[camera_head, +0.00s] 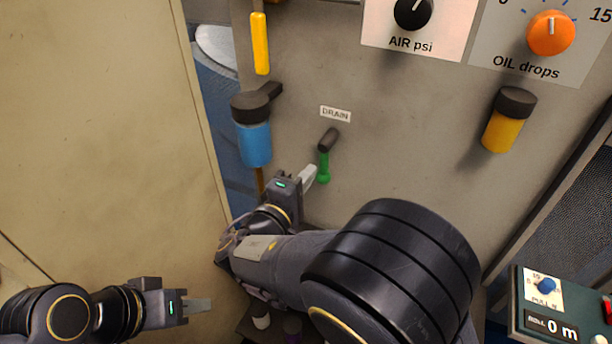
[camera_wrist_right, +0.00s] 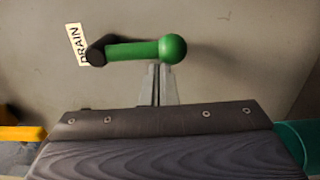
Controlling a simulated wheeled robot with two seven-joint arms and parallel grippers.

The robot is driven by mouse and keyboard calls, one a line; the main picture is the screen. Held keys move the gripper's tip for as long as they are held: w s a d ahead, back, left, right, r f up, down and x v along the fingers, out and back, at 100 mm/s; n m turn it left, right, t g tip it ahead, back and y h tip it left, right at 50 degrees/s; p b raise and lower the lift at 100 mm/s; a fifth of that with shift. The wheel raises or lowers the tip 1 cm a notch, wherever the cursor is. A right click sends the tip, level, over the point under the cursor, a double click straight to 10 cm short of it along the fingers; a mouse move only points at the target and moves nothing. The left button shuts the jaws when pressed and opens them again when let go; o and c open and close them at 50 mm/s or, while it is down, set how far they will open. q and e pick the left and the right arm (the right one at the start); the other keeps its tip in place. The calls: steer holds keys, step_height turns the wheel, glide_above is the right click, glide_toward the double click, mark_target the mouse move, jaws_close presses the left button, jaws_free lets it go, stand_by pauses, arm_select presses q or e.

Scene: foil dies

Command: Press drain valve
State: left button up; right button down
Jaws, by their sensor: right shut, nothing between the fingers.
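The drain valve (camera_head: 323,166) has a green lever with a ball end on a dark pivot, below a white DRAIN label (camera_head: 335,114) on the grey panel. In the head view the lever hangs down from its pivot. It also shows in the right wrist view (camera_wrist_right: 145,50), with the ball just beyond my fingertips. My right gripper (camera_head: 312,172) is shut and empty, its tips close beside the green ball; I cannot tell whether they touch. My left gripper (camera_head: 210,304) is low at the left, away from the panel, and I cannot tell its opening.
A blue bowl filter (camera_head: 254,143) is left of the lever and a yellow bowl (camera_head: 502,133) is to its right. The AIR psi knob (camera_head: 413,12) and orange OIL drops knob (camera_head: 551,33) are above. A green control box (camera_head: 550,305) stands at lower right.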

steer(key=shift+s+d+f+n, duration=0.1)
steer(key=shift+d+n, duration=0.2)
steer(key=shift+n, duration=0.3)
steer(key=shift+s+d+f+n, duration=0.1)
steer(key=shift+s+d+n, duration=0.15)
steer(key=shift+d+n, duration=0.65)
steer(key=s+d+r+n+p, duration=0.2)
steer(key=d+n+p, duration=0.3)
steer(key=n, duration=0.8)
steer(key=shift+s+d+r+n+t+p, duration=0.3)
steer(key=shift+r+p, duration=0.5)
steer(key=shift+p, duration=0.95)
steer(key=shift+w+y, duration=0.1)
steer(key=shift+y, duration=0.2)
steer(key=shift+a, duration=0.1)
